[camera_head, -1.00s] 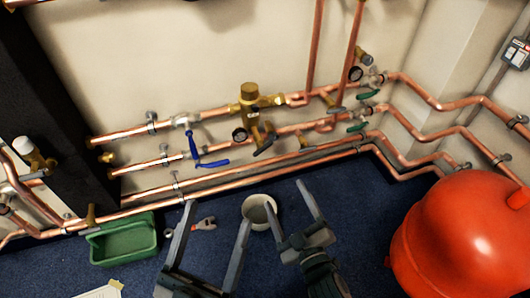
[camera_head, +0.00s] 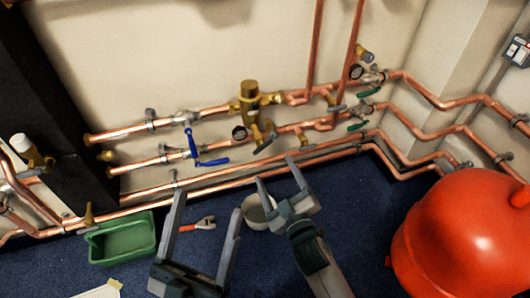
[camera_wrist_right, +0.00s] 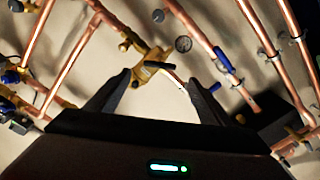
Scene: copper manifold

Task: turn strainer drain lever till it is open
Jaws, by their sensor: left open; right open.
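The brass strainer body (camera_head: 249,96) sits on the upper copper pipe, with a round gauge at its lower left. A small drain valve below it carries a dark lever (camera_head: 264,144), slanting down to the left. In the right wrist view a dark lever (camera_wrist_right: 160,65) on a brass fitting shows beyond and between the fingertips; contact is not visible. My right gripper (camera_head: 277,171) is open and empty, below the lever in the head view; it also shows in the right wrist view (camera_wrist_right: 160,80). My left gripper (camera_head: 208,204) is open and empty, lower left of the lever.
A blue-handled valve (camera_head: 194,148) is left of the strainer. Green-handled valves (camera_head: 362,108) are to the right. Copper pipes (camera_head: 250,180) run along the wall. A green tray (camera_head: 124,240), a red-handled tool (camera_head: 205,222) and a white bucket (camera_head: 257,214) are on the floor. A red tank (camera_head: 460,235) blocks the right.

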